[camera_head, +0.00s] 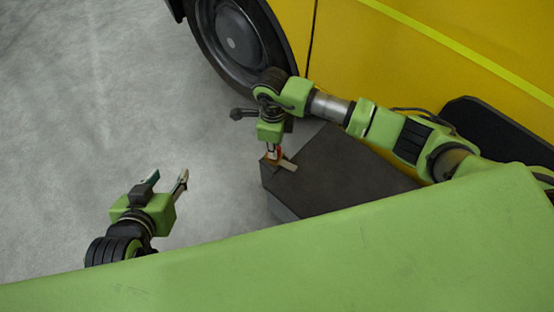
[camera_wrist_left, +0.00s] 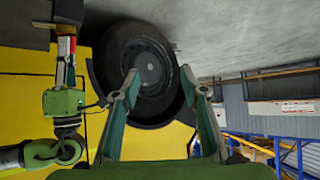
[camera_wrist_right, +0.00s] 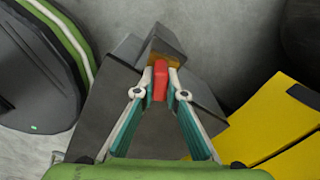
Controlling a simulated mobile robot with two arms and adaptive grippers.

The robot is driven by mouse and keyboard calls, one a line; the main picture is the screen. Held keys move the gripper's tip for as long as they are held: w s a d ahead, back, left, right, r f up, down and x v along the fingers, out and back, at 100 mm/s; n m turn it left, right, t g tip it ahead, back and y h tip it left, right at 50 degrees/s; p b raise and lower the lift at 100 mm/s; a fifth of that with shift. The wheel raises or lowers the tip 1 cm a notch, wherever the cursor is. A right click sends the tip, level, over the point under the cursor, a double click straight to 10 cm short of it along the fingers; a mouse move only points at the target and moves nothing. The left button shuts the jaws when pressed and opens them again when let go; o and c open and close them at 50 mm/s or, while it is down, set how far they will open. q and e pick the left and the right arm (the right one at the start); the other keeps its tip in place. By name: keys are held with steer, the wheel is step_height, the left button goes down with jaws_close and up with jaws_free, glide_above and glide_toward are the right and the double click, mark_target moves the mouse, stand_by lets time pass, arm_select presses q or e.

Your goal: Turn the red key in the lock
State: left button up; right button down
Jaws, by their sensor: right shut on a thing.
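The red key (camera_wrist_right: 159,82) stands between the fingertips of my right gripper (camera_wrist_right: 160,92), which is shut on it. The key meets a brass-coloured lock (camera_wrist_right: 172,60) on a grey block (camera_wrist_right: 155,40). How deep the key sits is hidden. In the head view my right gripper (camera_head: 273,152) points down at the near-left corner of a dark box (camera_head: 345,170), and only a little red shows. The key (camera_wrist_left: 66,46) also shows in the left wrist view. My left gripper (camera_head: 168,180) is open and empty over the floor, left of the box and apart from it.
A yellow vehicle (camera_head: 400,55) with a black wheel (camera_head: 235,42) stands behind the box, close to my right arm. The grey floor (camera_head: 80,120) at the left is clear. Blue racking (camera_wrist_left: 290,150) shows in the left wrist view.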

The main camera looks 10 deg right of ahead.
arm_select(q)
steer(key=shift+w+d+r+t+b, duration=0.25)
steer(key=shift+w+r+t, duration=0.15)
steer(key=shift+w+r, duration=0.2)
steer(key=shift+w+d+r+t+b, duration=0.1)
steer(key=shift+w+d+r+t, duration=0.15)
steer(key=shift+w+r+t, duration=0.3)
arm_select(e)
steer(key=shift+n, duration=1.2)
arm_select(q)
steer(key=w+d+r+t+h+b, duration=0.1)
steer(key=w+d+r+t+h, duration=0.1)
steer(key=r, duration=0.6)
steer(key=shift+w+t, duration=0.65)
steer(key=shift+t, duration=0.4)
arm_select(e)
steer(key=shift+n, duration=1.1)
arm_select(q)
steer(key=shift+b, duration=0.3)
